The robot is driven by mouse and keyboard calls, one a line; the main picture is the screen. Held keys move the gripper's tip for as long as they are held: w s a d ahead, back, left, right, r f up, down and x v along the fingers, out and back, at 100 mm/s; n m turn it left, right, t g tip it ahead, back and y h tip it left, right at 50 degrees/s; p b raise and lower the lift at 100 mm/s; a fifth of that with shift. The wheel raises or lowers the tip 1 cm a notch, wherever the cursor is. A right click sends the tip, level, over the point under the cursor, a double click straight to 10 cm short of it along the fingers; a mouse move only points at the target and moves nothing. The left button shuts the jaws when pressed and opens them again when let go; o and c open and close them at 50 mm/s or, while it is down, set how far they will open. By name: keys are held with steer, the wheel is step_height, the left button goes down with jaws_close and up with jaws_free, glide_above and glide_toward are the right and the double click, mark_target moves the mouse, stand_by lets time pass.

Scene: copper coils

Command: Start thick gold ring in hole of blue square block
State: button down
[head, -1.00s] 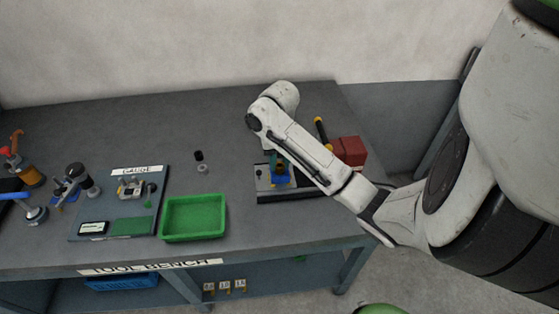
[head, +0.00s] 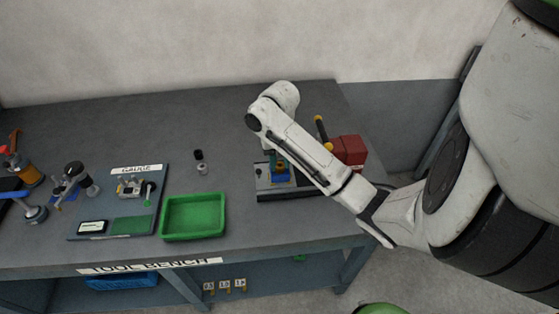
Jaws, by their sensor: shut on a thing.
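The blue square block (head: 281,177) sits on a dark fixture plate (head: 262,185) at the right of the bench, partly covered by my arm. My gripper (head: 277,163) points down right over the block, largely hidden behind my own forearm. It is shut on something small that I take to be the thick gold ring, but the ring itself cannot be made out. Whether the ring touches the block or sits in its hole cannot be told.
A green tray (head: 193,217) stands left of the fixture, with a gauge board (head: 118,205) beyond it. Small dark and grey cylinders (head: 199,156) stand behind the tray. A red box (head: 349,150) and a yellow-ended black tool (head: 321,130) are right of my arm. The bench's back middle is clear.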

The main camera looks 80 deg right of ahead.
steer(key=shift+f, duration=0.15)
stand_by(0.3)
steer(key=shift+c, duration=1.3)
jaws_free()
steer(key=shift+r+p, duration=3.4)
steer(key=shift+r, duration=0.1)
